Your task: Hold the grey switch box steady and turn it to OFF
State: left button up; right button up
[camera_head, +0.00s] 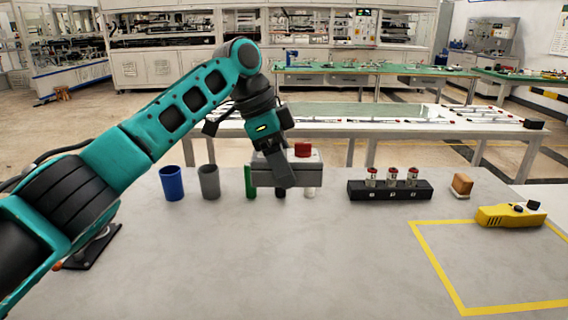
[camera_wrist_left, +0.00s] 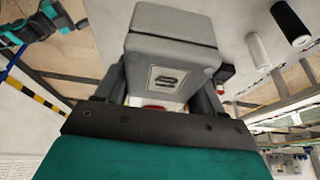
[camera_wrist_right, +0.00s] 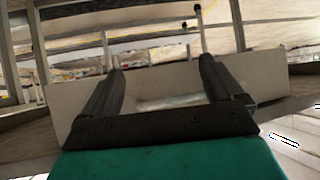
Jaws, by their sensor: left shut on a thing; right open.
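The grey switch box (camera_head: 262,174) with a red knob (camera_head: 303,149) on top is held above the grey table. My left gripper (camera_head: 287,178) is shut on it. In the left wrist view the box (camera_wrist_left: 172,32) sits between the fingers, with a dark symbol on a pale plate facing the camera. Part of the red knob (camera_wrist_left: 154,108) shows near the gripper base; its setting cannot be read. My right gripper (camera_wrist_right: 160,80) is open and empty in the right wrist view, and is out of the head view.
A blue cup (camera_head: 172,184), a grey cup (camera_head: 209,182) and a green cylinder (camera_head: 250,183) stand left of and behind the box. A black rack (camera_head: 390,190) with red-topped vials, a brown block (camera_head: 462,184) and a yellow device (camera_head: 508,216) stand right. The table's front middle is clear.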

pick_arm(q)
jog(key=shift+f, duration=2.05)
send_over(291, 258)
jog(key=a, duration=0.2)
jog(key=shift+f, duration=3.3)
jog(key=shift+a+b+x, duration=0.2)
jog(key=shift+b+x, duration=0.05)
jog(key=shift+x, duration=0.6)
jog(key=shift+a+b+x, duration=0.2)
jog(key=shift+b+x, duration=0.05)
jog(key=shift+x, duration=0.55)
jog(key=shift+f+b, duration=0.3)
jog(key=shift+f, duration=1.2)
jog(key=shift+f+b, duration=0.4)
jog(key=shift+f, duration=1)
pick_arm(e)
jog(key=shift+w+a+f, duration=0.3)
jog(key=shift+f, duration=0.3)
pick_arm(q)
jog(key=shift+f, duration=0.25)
pick_arm(e)
jog(key=shift+a+r, duration=0.1)
jog(key=shift+r, duration=0.05)
pick_arm(q)
jog(key=shift+r+p, duration=0.2)
jog(key=shift+p, duration=0.45)
pick_arm(e)
jog(key=shift+r, duration=0.5)
